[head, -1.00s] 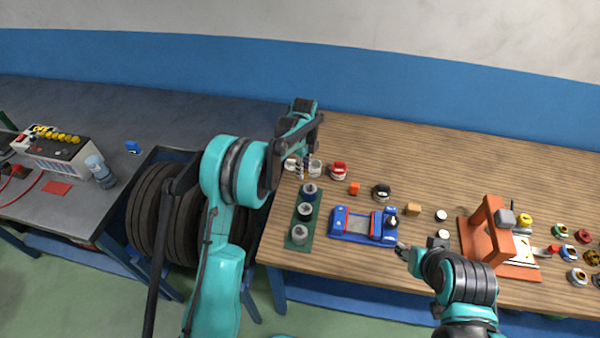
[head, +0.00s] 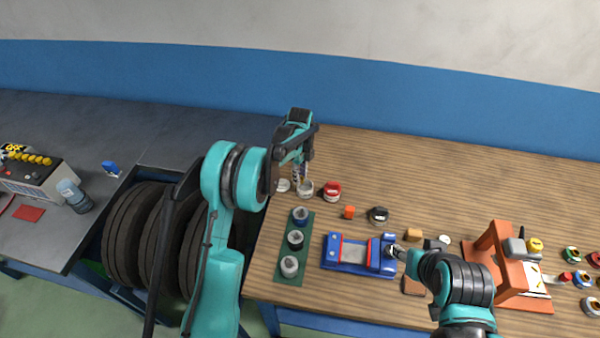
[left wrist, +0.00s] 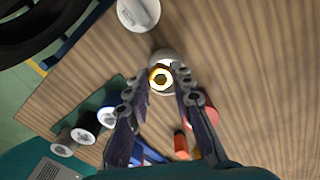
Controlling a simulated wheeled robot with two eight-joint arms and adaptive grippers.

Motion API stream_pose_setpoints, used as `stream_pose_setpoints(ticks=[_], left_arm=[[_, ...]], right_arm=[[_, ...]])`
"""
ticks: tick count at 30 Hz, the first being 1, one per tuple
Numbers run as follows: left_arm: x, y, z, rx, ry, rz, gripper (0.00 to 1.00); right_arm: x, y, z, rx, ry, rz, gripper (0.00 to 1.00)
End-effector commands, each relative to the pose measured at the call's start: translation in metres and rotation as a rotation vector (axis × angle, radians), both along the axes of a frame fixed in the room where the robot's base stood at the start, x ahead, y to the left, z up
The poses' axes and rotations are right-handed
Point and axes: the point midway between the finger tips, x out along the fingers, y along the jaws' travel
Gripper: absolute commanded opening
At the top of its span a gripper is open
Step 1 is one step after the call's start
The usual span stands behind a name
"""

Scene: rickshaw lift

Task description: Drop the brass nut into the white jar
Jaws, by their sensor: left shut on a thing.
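The brass nut (left wrist: 161,78) is held between the fingertips of my left gripper (left wrist: 166,72), which is shut on it. The white jar (left wrist: 168,55) shows directly behind the nut in the left wrist view, partly hidden by the nut and fingers. In the head view the white jar (head: 305,190) stands on the wooden bench, just under my left gripper (head: 301,178). The height gap between nut and jar is hard to judge. My right gripper (head: 397,252) is at the right end of the blue vise; its finger state is too small to tell.
A white lid (left wrist: 138,12) lies beside the jar. A red-banded jar (head: 332,192) stands close on its other side. A green strip (head: 290,271) holds several small pots in front. An orange block (head: 349,212) and blue vise (head: 358,256) are nearby. The bench behind is clear.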

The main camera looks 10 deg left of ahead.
Motion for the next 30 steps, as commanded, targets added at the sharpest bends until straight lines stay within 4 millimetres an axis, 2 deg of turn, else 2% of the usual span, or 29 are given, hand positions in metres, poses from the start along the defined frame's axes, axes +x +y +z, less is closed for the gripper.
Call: stream_pose_setpoints(ticks=[1, 4, 13, 14, 15, 16, 26, 30], left_arm=[[0.000, 0.000, -0.008, 0.000, 0.000, 0.000, 0.00], [0.000, 0.000, -0.015, 0.000, 0.000, 0.000, 0.00], [0.000, 0.000, -0.016, 0.000, 0.000, 0.000, 0.00], [0.000, 0.000, -0.016, 0.000, 0.000, 0.000, 0.30], [0.000, 0.000, -0.016, 0.000, 0.000, 0.000, 0.41], [0.000, 0.000, -0.016, 0.000, 0.000, 0.000, 0.47], [0.000, 0.000, -0.014, 0.000, 0.000, 0.000, 0.47], [0.000, 0.000, 0.001, 0.000, 0.000, 0.000, 0.47]], right_arm=[[0.000, 0.000, -0.006, 0.000, 0.000, 0.000, 0.45], [0.000, 0.000, -0.009, 0.000, 0.000, 0.000, 0.45], [0.000, 0.000, -0.008, 0.000, 0.000, 0.000, 0.45], [0.000, 0.000, -0.008, 0.000, 0.000, 0.000, 0.45], [0.000, 0.000, -0.008, 0.000, 0.000, 0.000, 0.45], [0.000, 0.000, -0.008, 0.000, 0.000, 0.000, 0.45], [0.000, 0.000, -0.008, 0.000, 0.000, 0.000, 0.45], [0.000, 0.000, -0.008, 0.000, 0.000, 0.000, 0.45]])
